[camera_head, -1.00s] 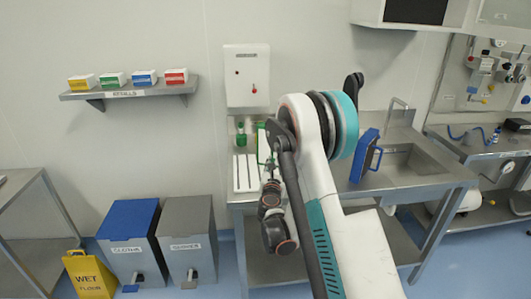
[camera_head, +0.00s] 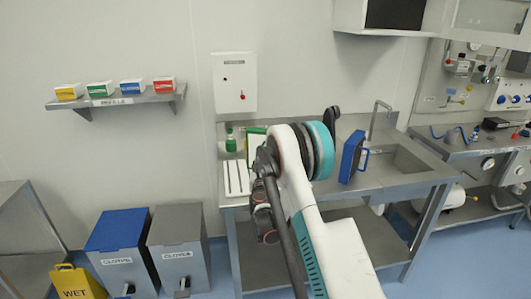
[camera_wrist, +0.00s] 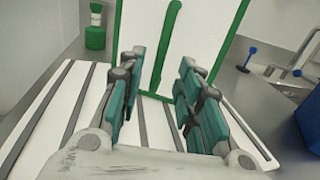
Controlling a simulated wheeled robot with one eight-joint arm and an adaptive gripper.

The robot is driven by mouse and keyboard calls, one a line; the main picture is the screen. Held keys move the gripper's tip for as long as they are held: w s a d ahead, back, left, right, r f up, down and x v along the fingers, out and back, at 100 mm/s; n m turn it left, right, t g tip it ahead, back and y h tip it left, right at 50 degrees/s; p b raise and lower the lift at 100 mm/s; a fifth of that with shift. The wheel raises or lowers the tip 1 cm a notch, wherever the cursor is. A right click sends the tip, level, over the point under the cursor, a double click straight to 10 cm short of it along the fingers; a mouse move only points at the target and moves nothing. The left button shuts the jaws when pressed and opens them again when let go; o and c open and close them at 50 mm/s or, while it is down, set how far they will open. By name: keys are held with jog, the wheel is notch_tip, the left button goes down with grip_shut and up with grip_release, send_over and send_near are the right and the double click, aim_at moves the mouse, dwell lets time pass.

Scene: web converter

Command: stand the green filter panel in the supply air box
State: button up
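The green filter panel (camera_wrist: 205,45) has a white face, a green frame and a green upright bar. It stands upright just beyond my gripper in the wrist view, at the far part of a white slotted base (camera_wrist: 45,125). I cannot tell whether its lower edge is in a slot. My gripper (camera_wrist: 162,75) has its two fingers apart, with nothing clearly held between them. In the head view, my arm partly hides the panel (camera_head: 254,143) beside the white slotted base (camera_head: 236,178). I cannot tell by a label which thing is the supply air box.
A blue panel with a handle (camera_head: 351,158) stands on the steel counter (camera_head: 385,182) near the sink. A green bottle (camera_head: 230,141) stands behind the slotted base. A white box (camera_head: 234,82) hangs on the wall above. Bins (camera_head: 118,245) stand on the floor at left.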

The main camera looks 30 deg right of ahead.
jog(key=x, duration=0.2)
jog(key=b+x, duration=0.1)
jog(key=x, duration=0.1)
jog(key=shift+f, duration=0.25)
jog(key=shift+w+d+r, duration=0.1)
jog(key=shift+w+d, duration=0.05)
jog(key=shift+w, duration=0.2)
grip_shut()
